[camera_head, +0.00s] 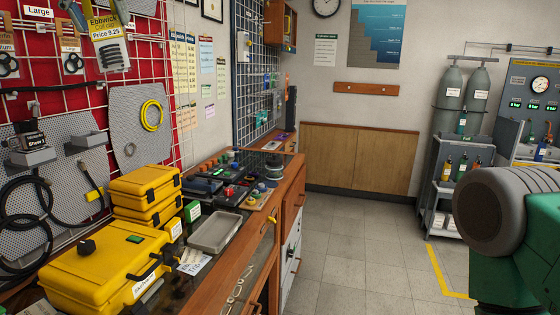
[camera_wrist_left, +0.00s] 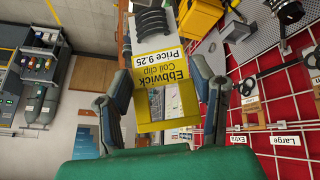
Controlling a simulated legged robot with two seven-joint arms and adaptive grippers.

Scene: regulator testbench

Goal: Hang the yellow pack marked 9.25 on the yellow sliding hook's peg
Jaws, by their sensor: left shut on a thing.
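The yellow pack (camera_head: 110,54) marked Ebbwick and Price 9.25 hangs upright below my left gripper (camera_head: 98,14) at the top left of the head view. It holds dark coil clips in its lower part. In the left wrist view the pack (camera_wrist_left: 161,68) appears upside down between the two fingers of my left gripper (camera_wrist_left: 160,85), which are shut on its top end. The pack is in front of the red wall panel with its white grid, apart from it. I cannot make out the yellow sliding hook or its peg for certain. My right gripper is out of view.
The floor (camera_head: 345,240) to the right is clear.

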